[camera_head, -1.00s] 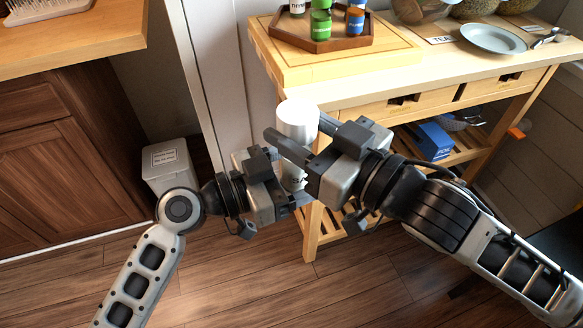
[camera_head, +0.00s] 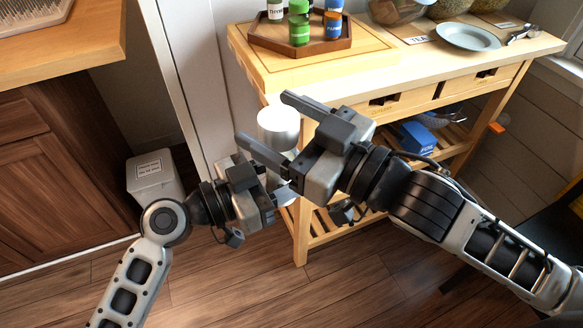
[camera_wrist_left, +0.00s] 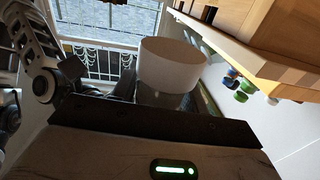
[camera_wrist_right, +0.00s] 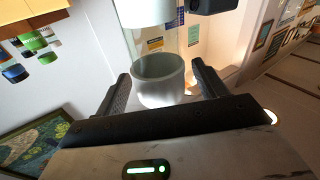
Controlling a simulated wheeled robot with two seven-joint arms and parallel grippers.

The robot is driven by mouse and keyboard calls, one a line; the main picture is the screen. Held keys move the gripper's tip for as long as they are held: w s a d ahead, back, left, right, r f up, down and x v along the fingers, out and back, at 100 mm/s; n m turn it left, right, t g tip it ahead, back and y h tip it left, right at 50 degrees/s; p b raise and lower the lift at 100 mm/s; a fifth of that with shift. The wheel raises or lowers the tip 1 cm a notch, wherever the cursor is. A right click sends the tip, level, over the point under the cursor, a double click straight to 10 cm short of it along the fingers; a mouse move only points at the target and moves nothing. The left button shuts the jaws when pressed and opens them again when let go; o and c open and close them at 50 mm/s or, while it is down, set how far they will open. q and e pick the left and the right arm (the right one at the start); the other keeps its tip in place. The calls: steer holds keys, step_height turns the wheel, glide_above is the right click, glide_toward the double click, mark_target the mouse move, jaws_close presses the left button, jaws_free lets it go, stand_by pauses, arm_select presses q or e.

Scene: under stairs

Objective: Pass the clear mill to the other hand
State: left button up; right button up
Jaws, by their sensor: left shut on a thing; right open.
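The clear mill shows its white cap (camera_head: 279,128) in the head view, upright between my two grippers.
A wooden cart (camera_head: 345,85) stands just behind the mill, with a hexagonal tray (camera_head: 335,47) of several small jars and a grey-blue plate (camera_head: 468,37) on top. A dark wood cabinet (camera_head: 60,170) is at left. A white bin (camera_head: 154,178) stands on the floor behind my left arm.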

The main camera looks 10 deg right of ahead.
step_height(320, 180, up, 4)
steer(key=n, duration=0.1)
steer(key=n+y, duration=0.1)
steer(key=shift+f+n+y, duration=0.2)
steer(key=shift+n+y, duration=0.1)
steer(key=shift+n, duration=0.1)
steer(key=w+d+r+m+t+h, duration=0.1)
steer(key=w+d+m+t+h, duration=0.35)
steer(key=d, duration=0.95)
steer(key=w+d+r+m+t+h, duration=0.15)
steer(key=w+d+t+h, duration=0.5)
steer(key=d, duration=0.65)
steer(key=s+a+f+m+g, duration=0.15)
steer(key=a+f+g, duration=0.25)
steer(key=f, duration=0.5)
steer(key=s+a+f+m+g, duration=0.1)
steer(key=s+a+f+g, duration=0.3)
steer(key=f, duration=0.6)
steer(key=s+a+f+g, duration=0.3)
steer(key=s+a+f, duration=0.2)
steer(key=s+f, duration=0.2)
steer(key=s+a+f+m+g, duration=0.1)
steer(key=s+a+f+g, duration=0.2)
steer(key=s+a+f, duration=0.3)
step_height(320, 180, down, 3)
steer(key=shift+s+r, duration=0.2)
steer(key=shift+s, duration=0.15)
